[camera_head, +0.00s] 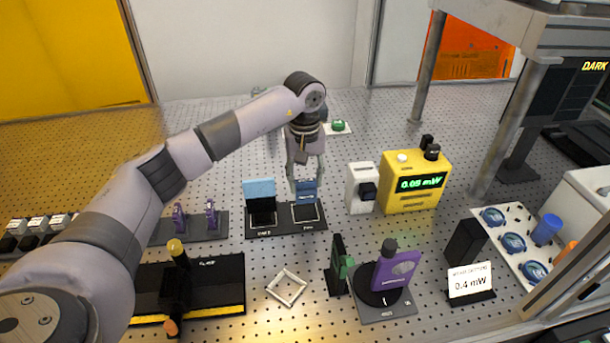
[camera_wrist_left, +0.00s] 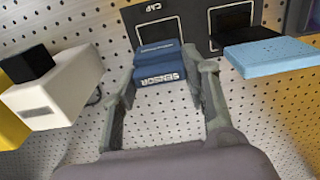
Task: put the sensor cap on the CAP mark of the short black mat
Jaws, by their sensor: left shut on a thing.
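The sensor cap (camera_head: 306,189) is a dark blue block, lettered SENSOR in the left wrist view (camera_wrist_left: 158,69). My left gripper (camera_head: 306,184) is shut on it, with one finger on each side, as the left wrist view also shows (camera_wrist_left: 166,88). The short black mat (camera_head: 284,229) lies on the perforated table. The cap is over or at the edge of the mat's right square, labelled CAP (camera_wrist_left: 153,8) in the wrist view. It hides part of that square's outline. I cannot tell whether the cap touches the mat. My right gripper is not in view.
A light blue plate (camera_head: 260,187) with a black part stands at the mat's left square. A white device (camera_head: 359,188) and a yellow power meter (camera_head: 415,190) stand close on the right. A green-and-black holder (camera_head: 337,265) and a white square frame (camera_head: 287,288) are in front.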

